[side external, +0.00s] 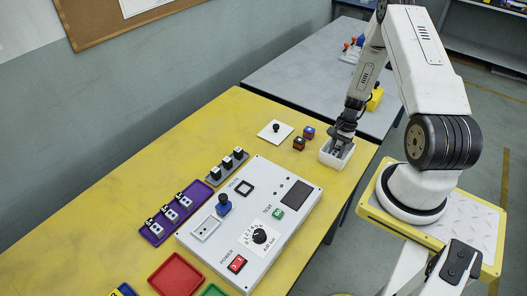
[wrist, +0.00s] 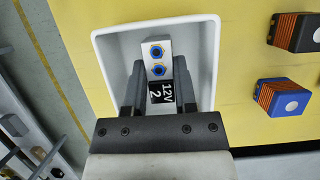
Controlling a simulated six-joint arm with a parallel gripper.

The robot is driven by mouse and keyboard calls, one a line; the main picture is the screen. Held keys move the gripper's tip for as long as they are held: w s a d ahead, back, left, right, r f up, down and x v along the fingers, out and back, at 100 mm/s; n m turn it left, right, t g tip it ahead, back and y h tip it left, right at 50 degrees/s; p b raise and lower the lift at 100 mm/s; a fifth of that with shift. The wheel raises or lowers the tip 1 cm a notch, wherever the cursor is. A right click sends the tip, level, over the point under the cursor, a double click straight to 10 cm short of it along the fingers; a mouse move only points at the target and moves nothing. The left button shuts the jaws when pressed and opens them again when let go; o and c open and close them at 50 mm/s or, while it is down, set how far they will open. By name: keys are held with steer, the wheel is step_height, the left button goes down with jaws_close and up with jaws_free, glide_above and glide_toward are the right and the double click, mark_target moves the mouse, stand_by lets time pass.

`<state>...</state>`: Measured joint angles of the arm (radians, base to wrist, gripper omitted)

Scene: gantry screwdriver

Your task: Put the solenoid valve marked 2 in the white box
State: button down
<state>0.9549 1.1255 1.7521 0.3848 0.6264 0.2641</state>
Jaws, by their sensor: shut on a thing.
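The white box (side external: 329,158) stands at the right end of the yellow table; it also shows in the wrist view (wrist: 103,45). My gripper (side external: 341,148) points down into the box. In the wrist view my gripper (wrist: 157,85) is shut on a solenoid valve (wrist: 157,58), one finger on each side. The valve has a light body with two blue-ringed ports and a black label reading "12V 2". It is inside the box outline; whether it touches the floor of the box is hidden. Other valves (side external: 170,215) stand in a purple tray (side external: 154,238) at the left.
A white control panel (side external: 215,260) and a red tray (side external: 176,275) occupy the table's front.

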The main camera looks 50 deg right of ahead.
mark_target(334, 151)
steer(key=shift+f, duration=0.15)
stand_by(0.4)
steer(key=shift+c, duration=0.6)
jaws_free()
steer(key=shift+r, duration=4)
steer(key=shift+w+a+r+n, duration=0.3)
steer(key=shift+w+r, duration=0.05)
steer(key=shift+r, duration=0.05)
steer(key=w+a+r+n+h, duration=0.3)
steer(key=w+a+r+n, duration=0.3)
steer(key=a+r+n, duration=0.4)
steer(key=s+a+r+n+t, duration=0.1)
steer(key=a+r+n, duration=0.2)
steer(key=a, duration=0.5)
steer(key=s+a+r+n+t+h, duration=0.1)
steer(key=a+r+n, duration=0.2)
steer(key=a, duration=0.5)
steer(key=shift+s+a+r+n+t, duration=0.25)
steer(key=shift+s+r+n+t, duration=0.05)
steer(key=shift+n, duration=0.4)
